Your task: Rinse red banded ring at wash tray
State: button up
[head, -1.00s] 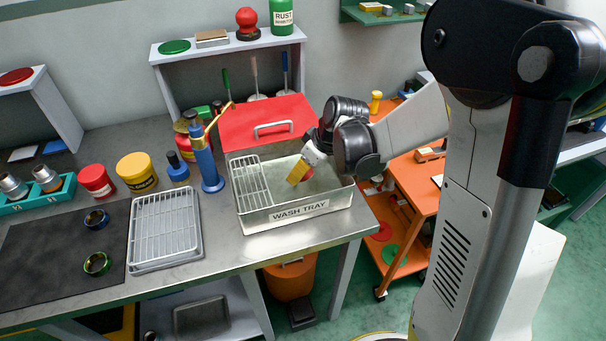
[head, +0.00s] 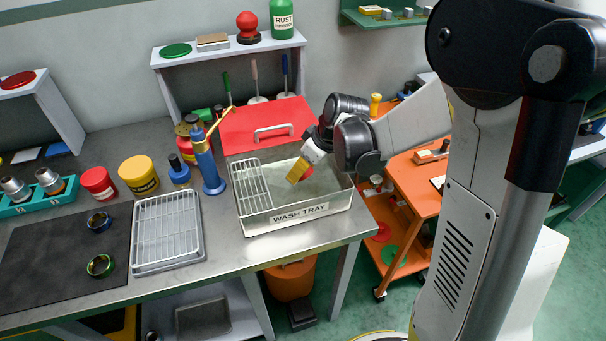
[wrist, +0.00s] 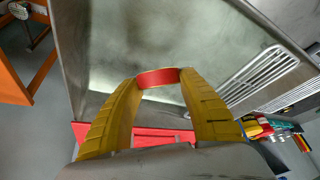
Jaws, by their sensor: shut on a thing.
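My gripper (head: 298,172) reaches down into the wash tray (head: 300,214), a metal basin labelled "WASH TRAY" on the bench. In the wrist view its two yellow fingers (wrist: 158,84) are shut on the red banded ring (wrist: 157,77), which shows as a curved red band between the fingertips. The grey, cloudy inside of the tray (wrist: 140,40) fills the view beyond the ring. In the head view the ring is mostly hidden by the fingers, with a bit of red beside them. I cannot tell whether the ring touches the liquid.
A slotted rack (head: 252,187) covers the tray's left side. A red lid (head: 265,120) with a handle stands behind it. A blue spout with a brass arm (head: 208,165) is at its left. A grey drain rack (head: 166,235) and a dark mat (head: 60,262) with two other rings lie further left.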

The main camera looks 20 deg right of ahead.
notch_tip(320, 180, up, 10)
jog(key=p, duration=0.7)
jog(key=shift+f, duration=0.15)
dwell(1.9)
notch_tip(320, 180, up, 4)
jog(key=p, duration=0.2)
jog(key=shift+p, duration=0.4)
dwell(0.4)
